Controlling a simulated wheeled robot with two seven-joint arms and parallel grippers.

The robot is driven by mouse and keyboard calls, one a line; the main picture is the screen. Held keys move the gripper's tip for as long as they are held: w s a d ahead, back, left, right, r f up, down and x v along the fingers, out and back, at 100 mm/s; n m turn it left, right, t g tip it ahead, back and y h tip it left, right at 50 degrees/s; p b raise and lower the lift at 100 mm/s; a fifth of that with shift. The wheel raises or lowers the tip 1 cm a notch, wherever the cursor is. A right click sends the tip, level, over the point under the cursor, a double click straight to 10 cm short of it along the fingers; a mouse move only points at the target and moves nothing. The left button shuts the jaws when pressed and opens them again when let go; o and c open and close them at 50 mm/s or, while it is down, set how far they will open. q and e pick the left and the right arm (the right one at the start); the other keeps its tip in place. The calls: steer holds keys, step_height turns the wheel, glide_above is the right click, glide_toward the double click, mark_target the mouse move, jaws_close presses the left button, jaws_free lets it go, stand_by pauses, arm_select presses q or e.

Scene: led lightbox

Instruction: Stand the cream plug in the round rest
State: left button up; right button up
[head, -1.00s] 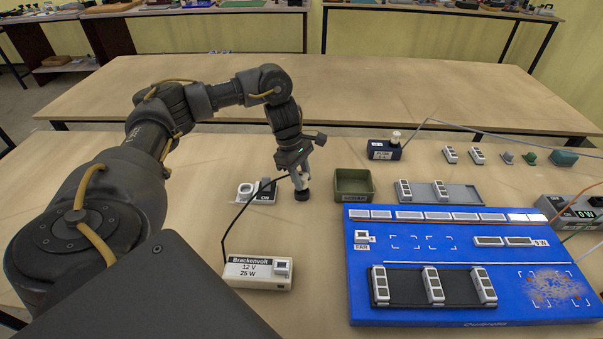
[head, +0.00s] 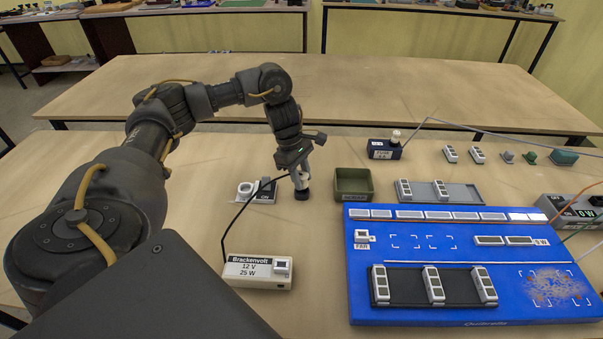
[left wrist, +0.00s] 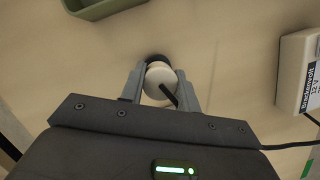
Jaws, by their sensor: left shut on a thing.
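My left gripper (head: 301,176) is shut on the cream plug (head: 302,183), which it holds upright between its fingertips. In the left wrist view the cream plug (left wrist: 159,84) sits between the two fingers, with a black cable coming from it. A dark round piece (head: 301,195), which looks like the round rest, stands on the table directly under the plug. Its dark edge (left wrist: 155,58) also shows behind the plug in the left wrist view. The plug seems to meet it, but I cannot tell how deeply it sits. My right gripper is not in view.
The cable runs to the Brackenvolt supply box (head: 258,272). A switch unit with a white ring (head: 246,190) lies left of the plug. A green bin (head: 353,184) stands close on the right. A large blue board (head: 400,254) fills the front right.

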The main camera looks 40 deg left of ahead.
arm_select(q)
steer(key=shift+f+b, duration=0.85)
steer(key=shift+f, duration=0.3)
steer(key=o, duration=1.2)
steer(key=shift+o, duration=0.2)
